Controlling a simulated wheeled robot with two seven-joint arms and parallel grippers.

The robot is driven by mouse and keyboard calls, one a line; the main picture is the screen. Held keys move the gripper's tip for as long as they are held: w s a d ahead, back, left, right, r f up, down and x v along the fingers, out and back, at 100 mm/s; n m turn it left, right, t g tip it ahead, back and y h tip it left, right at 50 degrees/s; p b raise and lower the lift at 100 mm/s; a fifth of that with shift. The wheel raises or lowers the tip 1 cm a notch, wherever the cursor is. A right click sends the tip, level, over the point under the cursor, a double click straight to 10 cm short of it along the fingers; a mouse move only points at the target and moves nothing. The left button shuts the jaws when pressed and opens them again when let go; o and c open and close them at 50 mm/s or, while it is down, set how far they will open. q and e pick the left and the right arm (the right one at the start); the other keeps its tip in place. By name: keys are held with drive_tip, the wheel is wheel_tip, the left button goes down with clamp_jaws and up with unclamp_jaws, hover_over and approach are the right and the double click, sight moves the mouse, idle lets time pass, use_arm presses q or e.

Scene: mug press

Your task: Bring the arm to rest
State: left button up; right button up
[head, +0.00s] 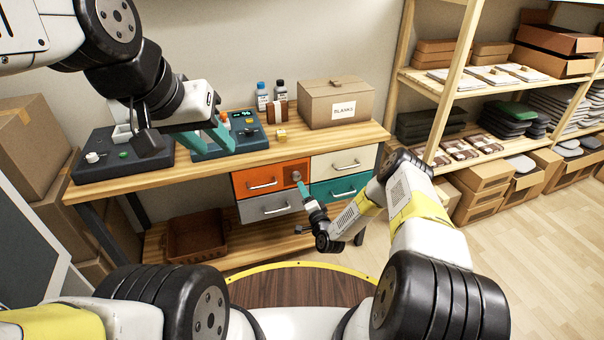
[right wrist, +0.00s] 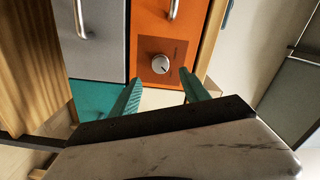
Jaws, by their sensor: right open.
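My right gripper (right wrist: 163,88) is open and empty in the right wrist view, its two teal fingers apart. Beyond the gap is a round silver knob (right wrist: 160,63) on an orange drawer front (right wrist: 153,22); no contact shows. In the head view my right gripper (head: 301,187) is low in front of the orange drawer (head: 268,180), near its right end, with the arm bent and reaching forward. My left gripper (head: 213,140) hangs over the bench in front of a teal-edged device with a lit display (head: 245,115); its finger gap is unclear.
The wooden bench (head: 330,140) holds a dark control box (head: 122,160), small bottles (head: 280,91) and a cardboard box marked BLANKS (head: 336,105). A brown bin (head: 196,235) sits on the lower shelf. Loaded shelving (head: 455,90) stands right. Floor at right (head: 530,265) is clear.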

idle(0.3)
drive_tip(key=w+d+r+n+g, duration=0.1)
drive_tip(key=w+r+n+g, duration=0.15)
drive_tip(key=r, duration=0.65)
drive_tip(key=w+d+r+n+g, duration=0.1)
drive_tip(key=w+r+n, duration=0.3)
drive_tip(key=r, duration=0.4)
drive_tip(key=s+d+r+n+g+h, duration=0.15)
drive_tip(key=s+r, duration=0.25)
drive_tip(key=r, duration=0.4)
drive_tip(key=s+d+r+n+g+h, duration=0.1)
drive_tip(key=s+d+r, duration=0.2)
drive_tip(key=s+r, duration=0.35)
drive_tip(key=s+d+r+n+g+h, duration=0.1)
drive_tip(key=s+d+r, duration=0.15)
drive_tip(key=r, duration=0.65)
drive_tip(key=s+d+r+g, duration=0.1)
drive_tip(key=s+r, duration=0.1)
drive_tip(key=s, duration=0.9)
drive_tip(key=s+r+g, duration=0.1)
drive_tip(key=s+r, duration=0.2)
drive_tip(key=s, duration=0.8)
drive_tip(key=s+d+r+n+g, duration=0.1)
drive_tip(key=s+r+g, duration=0.1)
drive_tip(key=s, duration=0.9)
drive_tip(key=shift+d+r, duration=0.3)
drive_tip(key=shift+r, duration=0.1)
drive_tip(key=shift+c, duration=0.2)
